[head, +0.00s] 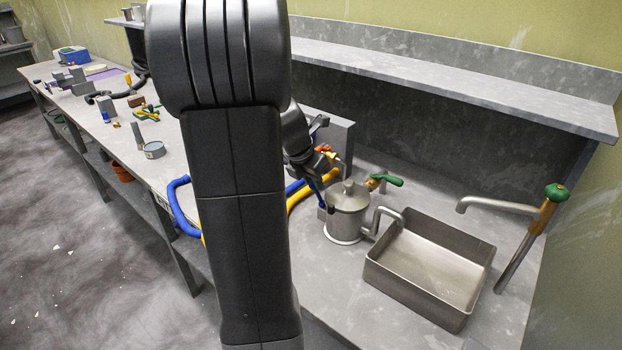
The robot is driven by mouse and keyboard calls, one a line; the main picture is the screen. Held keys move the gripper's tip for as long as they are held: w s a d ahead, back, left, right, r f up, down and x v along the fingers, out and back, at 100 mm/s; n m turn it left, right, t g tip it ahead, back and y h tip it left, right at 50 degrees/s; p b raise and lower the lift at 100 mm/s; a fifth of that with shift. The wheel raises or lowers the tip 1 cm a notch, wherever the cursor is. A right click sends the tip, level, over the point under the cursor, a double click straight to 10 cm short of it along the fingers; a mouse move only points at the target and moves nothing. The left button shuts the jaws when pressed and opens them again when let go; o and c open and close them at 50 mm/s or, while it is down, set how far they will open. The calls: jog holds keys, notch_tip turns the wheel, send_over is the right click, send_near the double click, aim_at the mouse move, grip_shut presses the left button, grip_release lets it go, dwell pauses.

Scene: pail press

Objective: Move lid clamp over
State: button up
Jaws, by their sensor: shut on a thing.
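A grey metal pail (346,225) with a lid (349,196) stands on the bench, upright, left of a steel basin. My gripper (328,158) is above and slightly left of the pail, partly hidden by my own arm. It is shut on a small orange and brass piece (324,149), which seems to be the lid clamp. The fingers and the piece are small and dark here, so the exact grip and any contact with the pail cannot be told. A green-handled brass valve (384,181) shows just behind the pail on its right.
The steel basin (430,262) stands right of the pail, beside a tap with a green knob (557,193). Blue (178,205) and yellow (310,193) hoses lie left of the pail. A shelf (440,75) runs above. Tools and a round tin (154,150) lie farther left.

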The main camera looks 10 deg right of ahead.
jog(key=shift+w+d+r+p, duration=0.45)
jog(key=shift+w+d+p, duration=0.1)
jog(key=shift+d+p, duration=0.25)
jog(key=shift+w+d, duration=0.25)
jog(key=shift+d+p, duration=0.1)
jog(key=shift+p, duration=0.25)
jog(key=shift+w+d+p, duration=0.9)
jog(key=shift+d, duration=0.25)
